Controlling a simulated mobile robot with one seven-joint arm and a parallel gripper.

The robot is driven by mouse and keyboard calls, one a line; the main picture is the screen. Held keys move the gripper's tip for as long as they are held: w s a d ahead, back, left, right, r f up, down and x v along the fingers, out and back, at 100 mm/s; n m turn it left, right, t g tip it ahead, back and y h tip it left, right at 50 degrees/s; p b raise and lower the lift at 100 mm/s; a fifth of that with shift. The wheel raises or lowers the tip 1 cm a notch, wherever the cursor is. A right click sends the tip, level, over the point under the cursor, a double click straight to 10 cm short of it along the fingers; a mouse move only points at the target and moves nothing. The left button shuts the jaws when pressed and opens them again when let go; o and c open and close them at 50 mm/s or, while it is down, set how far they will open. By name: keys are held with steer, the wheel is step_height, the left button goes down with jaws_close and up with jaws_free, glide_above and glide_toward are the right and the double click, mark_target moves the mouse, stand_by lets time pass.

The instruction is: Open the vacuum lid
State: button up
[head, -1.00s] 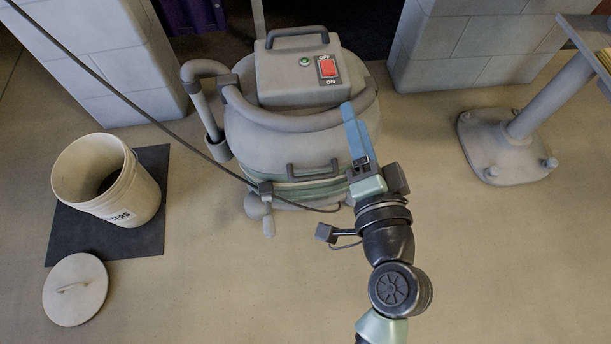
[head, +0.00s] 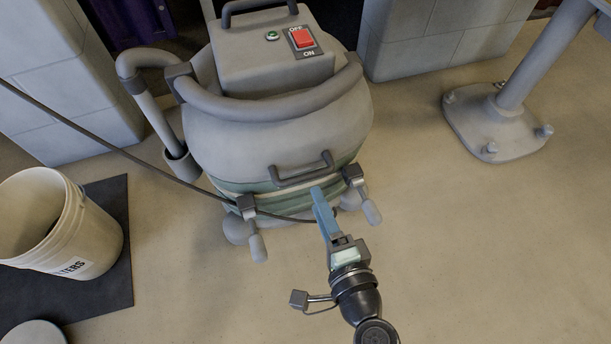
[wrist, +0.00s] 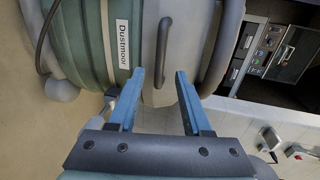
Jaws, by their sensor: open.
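The grey vacuum (head: 277,140) stands ahead, its domed lid closed on a green body band. A dark lid handle (head: 301,169) sticks out of the lid's front; it also shows in the wrist view (wrist: 163,52), upright there, just beyond and between my fingertips.
A white bucket (head: 62,222) stands on a dark mat (head: 115,262) at the left, with a round lid (head: 34,335) in front. A dark cable (head: 100,150) runs across to the vacuum. A grey post base (head: 497,125) stands at the right. Floor between is clear.

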mark_target(307, 179)
steer(key=b+x, duration=0.2)
steer(key=x, duration=0.6)
steer(key=shift+w, duration=0.1)
jaws_close()
stand_by(1.2)
